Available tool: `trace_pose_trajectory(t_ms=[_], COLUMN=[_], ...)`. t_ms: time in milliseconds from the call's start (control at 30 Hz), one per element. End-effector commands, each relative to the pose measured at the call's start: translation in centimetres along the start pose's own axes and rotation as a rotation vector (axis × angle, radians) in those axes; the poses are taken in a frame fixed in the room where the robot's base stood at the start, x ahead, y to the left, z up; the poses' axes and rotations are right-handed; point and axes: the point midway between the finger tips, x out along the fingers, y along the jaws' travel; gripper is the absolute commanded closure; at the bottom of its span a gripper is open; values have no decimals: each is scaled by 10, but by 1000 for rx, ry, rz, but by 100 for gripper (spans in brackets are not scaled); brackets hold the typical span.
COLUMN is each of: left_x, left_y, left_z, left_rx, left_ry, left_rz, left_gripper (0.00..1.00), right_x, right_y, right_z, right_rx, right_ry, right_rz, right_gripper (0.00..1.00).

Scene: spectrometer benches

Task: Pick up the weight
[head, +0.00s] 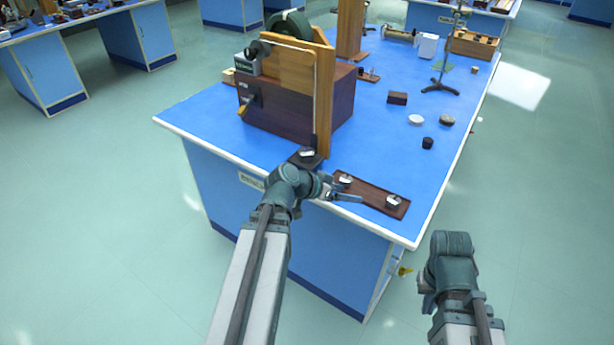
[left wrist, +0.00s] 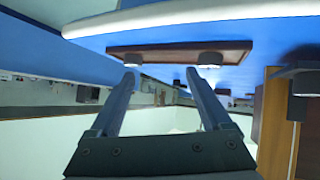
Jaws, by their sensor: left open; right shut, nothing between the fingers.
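Small metal weights sit on a brown wooden board at the bench's front edge. One weight (head: 345,180) is at the board's left end and another (head: 392,202) at its right end. The board (head: 368,193) also shows in the left wrist view (left wrist: 172,48), with one weight (left wrist: 209,59) close to a fingertip and the other (left wrist: 133,60) near the other fingertip. My left gripper (head: 342,194) is open at the bench edge beside the left weight. It shows open and empty in the left wrist view (left wrist: 162,80). My right arm is at lower right; its fingers are hidden.
A wooden apparatus (head: 285,108) with a dark wheel stands left of the board, with a similar metal piece (head: 307,153) at its foot. A black cylinder (head: 428,143), a white disc (head: 416,119) and a dark block (head: 397,98) lie farther back. The bench (head: 375,150) is clear between.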

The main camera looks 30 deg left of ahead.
Motion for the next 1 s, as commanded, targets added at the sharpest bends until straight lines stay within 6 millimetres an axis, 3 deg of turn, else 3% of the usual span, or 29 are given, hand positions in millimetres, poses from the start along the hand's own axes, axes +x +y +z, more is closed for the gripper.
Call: trace_pose_trajectory(t_ms=[33, 100, 200, 300, 433, 633, 1000], left_x=[-2, -18, -44, -67, -86, -92, -39], left_y=[-38, -75, -119, -149, -170, -177, -199], left_z=[15, 16, 20, 24, 28, 26, 0], left_rx=[-3, 8, 21, 31, 38, 42, 43], left_ry=[89, 196, 314, 392, 444, 460, 458], left_rz=[-55, -127, -228, -310, -374, -395, -389], left_gripper=[18, 18, 18, 18, 18, 18, 18], right_x=[32, 48, 67, 78, 85, 86, 99], right_y=[-3, -5, -6, -8, -8, -8, -9], right_z=[-2, -3, -4, -5, -5, -5, -6], right_rx=[0, 0, 0, 0, 0, 0, 0], right_ry=[0, 0, 0, 0, 0, 0, 0], right_rz=[0, 0, 0, 0, 0, 0, 0], right_gripper=[100, 100, 100, 100, 100, 100, 100])
